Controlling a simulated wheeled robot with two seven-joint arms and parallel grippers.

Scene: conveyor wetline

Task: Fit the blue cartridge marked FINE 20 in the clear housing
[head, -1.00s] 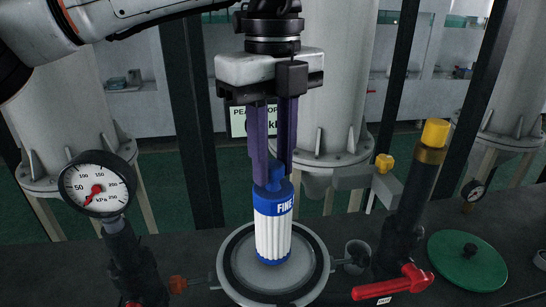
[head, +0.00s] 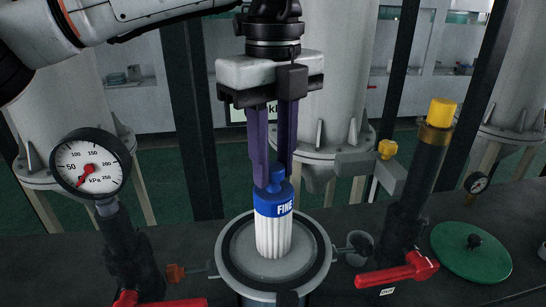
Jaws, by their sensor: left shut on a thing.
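The blue cartridge (head: 273,225) has a blue top cap with the letters FINE and a white pleated body. It is upright. My left gripper (head: 273,180) comes down from above and is shut on the stem on top of the cartridge. The housing (head: 318,276) has a round grey rim with a dark ring, seen from above. The cartridge stands within the rim, about at its middle. Its blue bottom end is hidden, apparently below the housing's opening. The housing's lower body is mostly out of frame. My right gripper is not in view.
A pressure gauge (head: 88,176) stands left of the housing. Red-handled valves (head: 398,271) flank it, and a yellow-capped pipe (head: 436,135) rises at the right. A green round lid (head: 472,253) with a black knob lies on the dark bench (head: 390,230) at the right.

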